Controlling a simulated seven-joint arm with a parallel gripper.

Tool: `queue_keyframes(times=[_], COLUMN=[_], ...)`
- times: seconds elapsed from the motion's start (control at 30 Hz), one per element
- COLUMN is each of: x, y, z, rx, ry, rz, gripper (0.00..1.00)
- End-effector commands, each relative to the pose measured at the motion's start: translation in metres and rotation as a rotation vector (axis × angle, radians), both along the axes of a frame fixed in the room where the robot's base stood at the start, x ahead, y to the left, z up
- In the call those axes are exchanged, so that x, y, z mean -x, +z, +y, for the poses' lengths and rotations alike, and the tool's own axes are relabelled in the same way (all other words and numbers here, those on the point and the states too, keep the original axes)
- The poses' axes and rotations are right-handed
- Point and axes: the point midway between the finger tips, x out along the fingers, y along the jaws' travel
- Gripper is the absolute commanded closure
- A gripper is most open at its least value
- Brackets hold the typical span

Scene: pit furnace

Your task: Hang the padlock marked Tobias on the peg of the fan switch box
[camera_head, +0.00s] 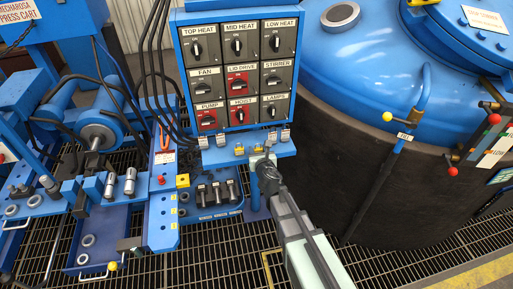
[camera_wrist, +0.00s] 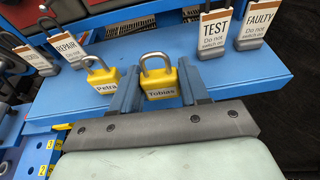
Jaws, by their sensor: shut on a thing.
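The yellow padlock marked Tobias (camera_wrist: 160,85) stands on the blue shelf (camera_wrist: 225,82) in the wrist view, its grey shackle up. My gripper (camera_wrist: 158,78) has one finger on each side of its body and is shut on it. A yellow padlock marked Petra (camera_wrist: 103,78) is close beside the left finger. In the head view my gripper (camera_head: 266,165) is at the shelf's front edge, below the switch panel. The fan switch box (camera_head: 205,81) is in the panel's left column, middle row. Its peg is too small to make out.
Tags marked REPAIR (camera_wrist: 67,46), TEST (camera_wrist: 213,32) and FAULTY (camera_wrist: 257,24) stand along the shelf. Black cables (camera_head: 160,70) hang left of the panel, and the large blue-lidded furnace (camera_head: 375,50) is at right.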

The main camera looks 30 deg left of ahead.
Motion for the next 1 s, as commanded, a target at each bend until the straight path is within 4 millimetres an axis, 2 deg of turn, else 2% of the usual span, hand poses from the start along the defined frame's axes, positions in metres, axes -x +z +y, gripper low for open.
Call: queue_keyframes(times=[1.0], x=[0.029], y=[0.0], z=[-0.029], rx=[0.0], ry=[0.0], rz=[0.0], gripper=[0.77])
